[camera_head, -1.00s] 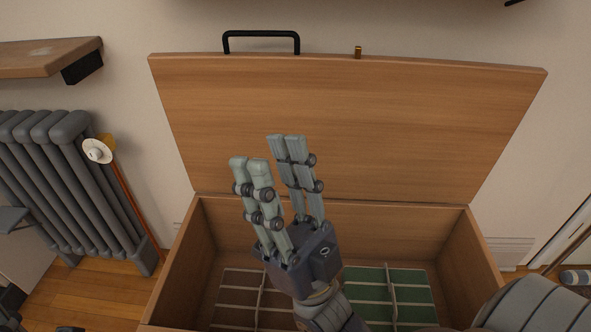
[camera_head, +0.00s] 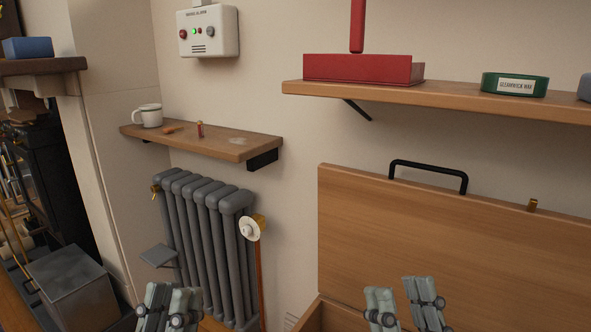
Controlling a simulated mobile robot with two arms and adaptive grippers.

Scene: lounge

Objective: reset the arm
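My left gripper (camera_head: 169,308) shows at the bottom edge, left of centre, in front of the radiator's foot. Its fingers overlap in this view, so its opening is unclear. My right gripper (camera_head: 404,306) is at the bottom edge, right of centre, in front of the open wooden chest (camera_head: 325,314). Its finger groups stand apart with nothing between them. Both palms and both arms are below the picture. The chest's lid (camera_head: 450,240) stands raised, with a black handle (camera_head: 428,171) on its top edge.
A grey radiator (camera_head: 205,235) stands on the left. A small shelf (camera_head: 215,142) above it holds a white mug (camera_head: 148,116). A higher shelf (camera_head: 440,101) carries a red tray (camera_head: 362,69) and a green tin (camera_head: 514,85). A metal box (camera_head: 72,285) sits lower left.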

